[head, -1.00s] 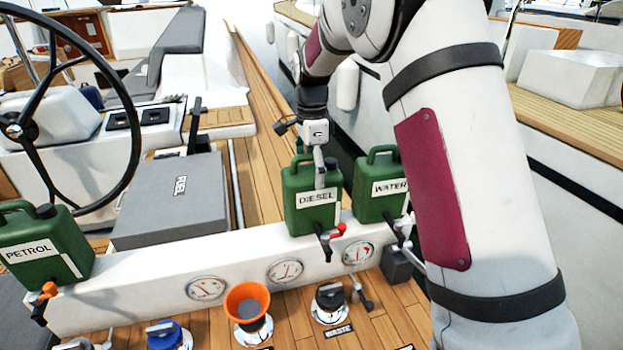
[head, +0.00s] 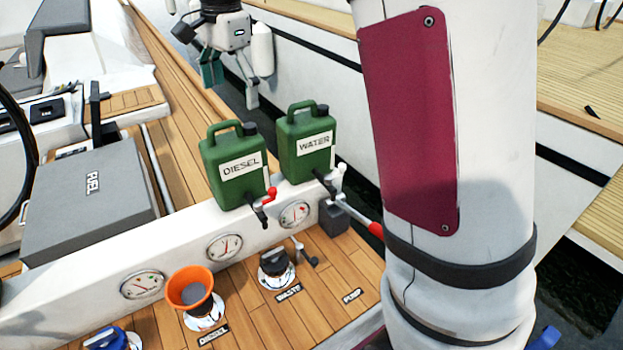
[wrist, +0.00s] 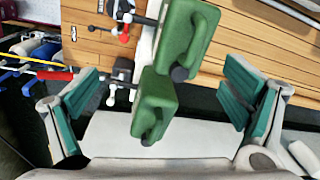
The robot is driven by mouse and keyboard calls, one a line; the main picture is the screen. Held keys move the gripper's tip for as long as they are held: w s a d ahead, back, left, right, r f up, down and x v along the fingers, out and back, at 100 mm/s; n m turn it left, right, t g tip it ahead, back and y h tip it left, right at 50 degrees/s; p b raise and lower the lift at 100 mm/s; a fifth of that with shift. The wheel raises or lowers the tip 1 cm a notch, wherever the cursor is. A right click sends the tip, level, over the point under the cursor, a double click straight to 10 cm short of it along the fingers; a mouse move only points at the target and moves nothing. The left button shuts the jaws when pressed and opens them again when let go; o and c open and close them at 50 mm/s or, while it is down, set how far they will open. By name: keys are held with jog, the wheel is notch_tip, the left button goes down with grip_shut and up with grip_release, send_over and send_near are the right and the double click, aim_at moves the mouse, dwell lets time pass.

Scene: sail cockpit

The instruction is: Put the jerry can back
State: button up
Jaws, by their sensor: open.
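The green diesel jerry can (head: 235,170) stands upright on the white ledge (head: 80,262), labelled DIESEL. The green water jerry can (head: 306,145), labelled WATER, stands on the ledge just to its right. My gripper (head: 231,80) is open and empty above and behind the two cans, apart from both. In the wrist view, the water can (wrist: 153,105) shows between my spread teal-padded fingers, with the diesel can (wrist: 187,45) beyond it. The labels are hidden in the wrist view. The petrol can is out of view.
A tap with a red handle (head: 270,195) sits by the diesel can. An orange funnel (head: 190,288) and a black waste cap (head: 275,262) are on the deck in front. A grey FUEL box (head: 90,205) is at left. Dark water and another hull lie behind and right.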

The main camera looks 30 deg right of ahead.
jog(key=s+r+n+t, duration=0.1)
jog(key=s+r+n, duration=0.3)
jog(key=s, duration=0.7)
jog(key=s+f+n+t, duration=0.1)
jog(key=s+f+n, duration=0.2)
jog(key=s, duration=0.6)
jog(key=s+f+n+t, duration=0.2)
jog(key=s+f+n, duration=0.2)
jog(key=s+n, duration=0.4)
jog(key=shift+s, duration=0.8)
